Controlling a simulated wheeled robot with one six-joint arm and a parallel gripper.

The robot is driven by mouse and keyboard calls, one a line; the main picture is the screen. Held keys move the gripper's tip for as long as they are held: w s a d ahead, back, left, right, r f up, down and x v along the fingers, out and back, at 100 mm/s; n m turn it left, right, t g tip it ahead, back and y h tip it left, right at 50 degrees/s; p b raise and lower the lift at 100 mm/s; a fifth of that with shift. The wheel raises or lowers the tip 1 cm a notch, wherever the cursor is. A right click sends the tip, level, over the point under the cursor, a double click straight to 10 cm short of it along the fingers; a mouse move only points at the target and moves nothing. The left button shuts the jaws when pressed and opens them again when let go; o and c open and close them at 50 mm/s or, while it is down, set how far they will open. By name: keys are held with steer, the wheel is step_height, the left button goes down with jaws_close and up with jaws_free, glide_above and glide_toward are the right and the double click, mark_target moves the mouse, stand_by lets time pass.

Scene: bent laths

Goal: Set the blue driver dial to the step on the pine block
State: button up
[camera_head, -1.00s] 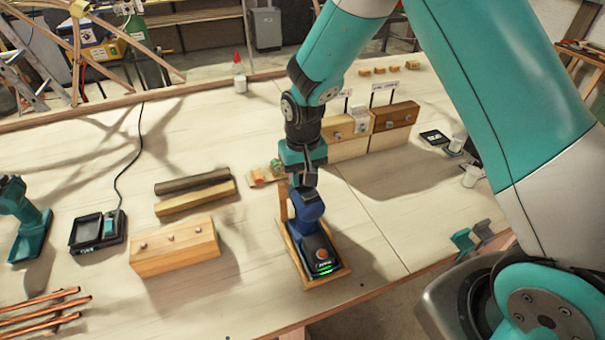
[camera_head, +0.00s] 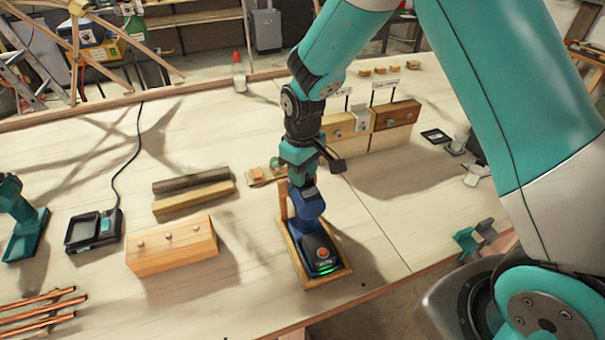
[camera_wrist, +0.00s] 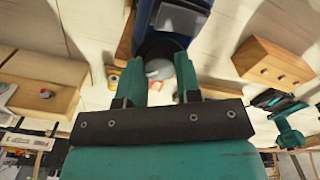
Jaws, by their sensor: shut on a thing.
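The blue driver (camera_head: 317,250) stands upright in a small wooden stand (camera_head: 289,243) near the table's front edge. A green light strip shows low on its front. My gripper (camera_head: 302,184) points down at the driver's top end. In the wrist view my gripper (camera_wrist: 158,75) has its two teal fingers on either side of a grey round part (camera_wrist: 160,68) at the end of the blue driver (camera_wrist: 187,22), shut on it. I cannot read any dial marks. A light wooden block with several screws (camera_head: 175,252) lies left of the driver; I cannot tell whether it is the pine block.
Wooden blocks (camera_head: 395,118) with label signs too small to read stand behind at right. Two laths (camera_head: 195,197) lie left of the stand. A charger (camera_head: 93,231), a teal driver (camera_head: 22,225) and copper rods (camera_head: 40,312) are farther left.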

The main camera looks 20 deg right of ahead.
steer(key=n+b, duration=0.1)
steer(key=n, duration=0.3)
steer(key=shift+n, duration=0.3)
steer(key=n, duration=0.4)
steer(key=shift+n+b, duration=0.35)
steer(key=shift+n, duration=0.05)
